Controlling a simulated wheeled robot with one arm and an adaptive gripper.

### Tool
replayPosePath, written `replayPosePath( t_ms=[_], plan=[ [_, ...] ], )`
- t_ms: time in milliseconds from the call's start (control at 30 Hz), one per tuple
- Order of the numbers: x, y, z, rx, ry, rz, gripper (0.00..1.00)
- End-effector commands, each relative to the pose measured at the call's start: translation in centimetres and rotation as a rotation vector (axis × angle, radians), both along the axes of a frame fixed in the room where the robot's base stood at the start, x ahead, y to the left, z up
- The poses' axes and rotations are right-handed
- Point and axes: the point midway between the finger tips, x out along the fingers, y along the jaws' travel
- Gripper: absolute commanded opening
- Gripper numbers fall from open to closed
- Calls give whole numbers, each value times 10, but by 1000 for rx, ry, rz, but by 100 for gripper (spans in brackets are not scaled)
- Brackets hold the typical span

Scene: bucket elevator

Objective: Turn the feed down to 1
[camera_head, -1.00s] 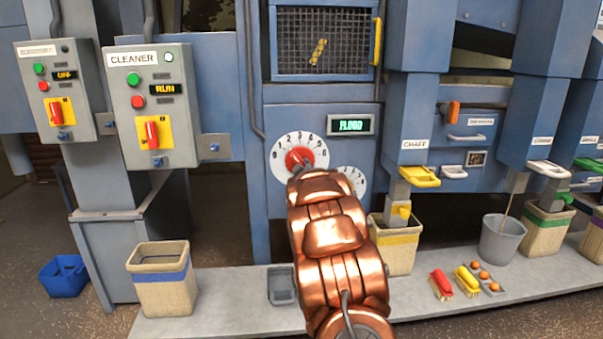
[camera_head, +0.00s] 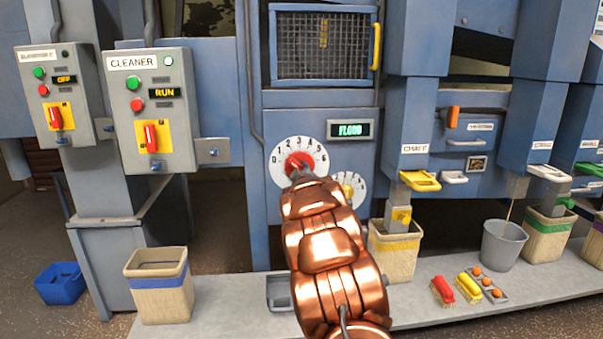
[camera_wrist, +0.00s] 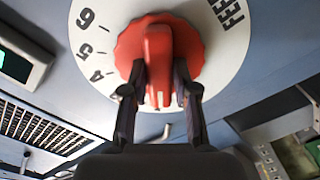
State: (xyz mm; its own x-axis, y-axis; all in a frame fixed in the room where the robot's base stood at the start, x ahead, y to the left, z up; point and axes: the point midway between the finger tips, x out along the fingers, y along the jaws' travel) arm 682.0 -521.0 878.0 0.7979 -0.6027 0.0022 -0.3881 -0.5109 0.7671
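The feed dial is a white disc (camera_head: 318,148) numbered 0 to 6 with a red knob (camera_head: 299,163) at its centre. In the wrist view the red knob (camera_wrist: 160,60) fills the upper middle, with 4, 5, 6 and the word FEED on the disc (camera_wrist: 110,30) around it. My gripper (camera_wrist: 160,88) has one dark finger on each side of the knob's raised ridge and appears closed on it. In the head view my copper-coloured arm hides the lower part of the dial and most of my gripper (camera_head: 300,175). The number the knob points at cannot be read.
A green display (camera_head: 351,129) above the dial reads FLOOD. A second white dial with a yellow knob (camera_head: 347,190) sits close at the lower right, partly behind my arm. The cleaner box (camera_head: 150,110) reads RUN; the elevator box (camera_head: 57,95) reads OFF. Bins stand below.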

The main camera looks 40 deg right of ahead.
Motion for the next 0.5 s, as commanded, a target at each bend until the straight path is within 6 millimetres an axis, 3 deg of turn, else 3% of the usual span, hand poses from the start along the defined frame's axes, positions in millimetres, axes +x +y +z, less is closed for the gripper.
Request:
replayPosePath(
  t_ms=[200,500],
  plan=[
    [-1,-1,0,1,0,-2,52],
    [-2,-2,-1,3,0,-4,52]
  ],
)
